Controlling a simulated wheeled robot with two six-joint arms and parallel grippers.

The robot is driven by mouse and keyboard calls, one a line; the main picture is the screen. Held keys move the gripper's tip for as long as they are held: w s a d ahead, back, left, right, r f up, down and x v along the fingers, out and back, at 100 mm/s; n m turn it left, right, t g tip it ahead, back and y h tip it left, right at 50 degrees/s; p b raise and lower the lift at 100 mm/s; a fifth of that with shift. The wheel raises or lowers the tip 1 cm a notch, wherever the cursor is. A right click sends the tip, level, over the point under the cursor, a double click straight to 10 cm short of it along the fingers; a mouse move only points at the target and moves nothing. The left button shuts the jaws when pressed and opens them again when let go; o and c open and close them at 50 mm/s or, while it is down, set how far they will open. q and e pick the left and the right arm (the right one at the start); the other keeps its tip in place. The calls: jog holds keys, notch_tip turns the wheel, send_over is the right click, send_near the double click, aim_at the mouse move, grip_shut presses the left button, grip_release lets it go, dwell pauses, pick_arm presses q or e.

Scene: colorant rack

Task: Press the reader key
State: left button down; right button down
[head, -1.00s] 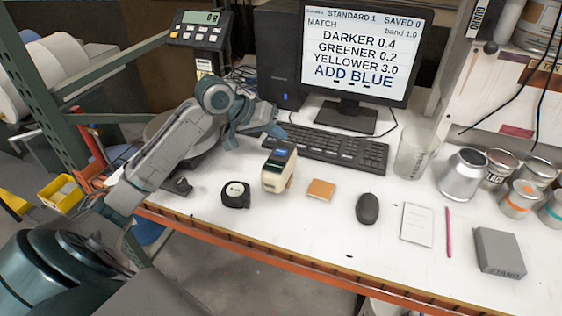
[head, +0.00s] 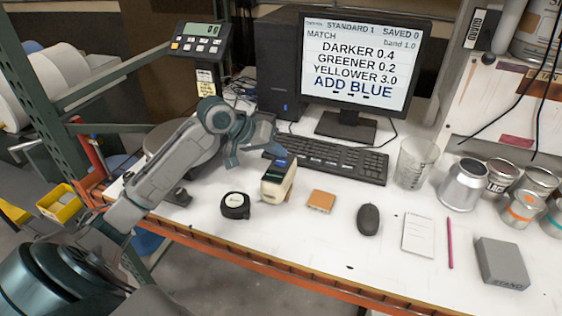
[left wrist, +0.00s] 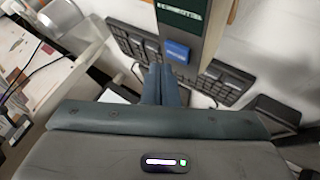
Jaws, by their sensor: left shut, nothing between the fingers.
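The reader (head: 279,182) is a cream handheld device with a dark screen, standing upright on the white bench. In the left wrist view its dark display (left wrist: 182,18) shows at the top, with a blue key (left wrist: 177,51) just below it. My left gripper (head: 277,150) is shut and empty, at the reader's top, with its fingers partly covering it in the head view. In the left wrist view the shut fingertips (left wrist: 166,72) lie just below the blue key. I cannot tell whether they touch it. My right gripper is not in view.
A keyboard (head: 332,158) lies behind the reader. A black tape measure (head: 235,205) stands to its left and an orange block (head: 321,200) to its right. A mouse (head: 368,219) lies further right. The monitor (head: 362,62) reads "ADD BLUE".

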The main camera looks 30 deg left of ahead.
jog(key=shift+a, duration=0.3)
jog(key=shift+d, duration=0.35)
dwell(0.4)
pick_arm(q)
jog(key=shift+f, duration=0.1)
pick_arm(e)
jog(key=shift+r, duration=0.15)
pick_arm(q)
jog(key=shift+f+p, duration=0.25)
jog(key=shift+p, duration=0.05)
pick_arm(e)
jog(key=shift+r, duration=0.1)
pick_arm(q)
jog(key=shift+f, duration=0.15)
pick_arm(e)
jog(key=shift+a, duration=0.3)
pick_arm(q)
jog(key=shift+f, duration=0.25)
jog(key=shift+r, duration=0.1)
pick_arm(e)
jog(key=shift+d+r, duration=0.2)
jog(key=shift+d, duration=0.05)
pick_arm(q)
jog(key=shift+r+p, duration=0.7)
jog(key=shift+p, duration=0.45)
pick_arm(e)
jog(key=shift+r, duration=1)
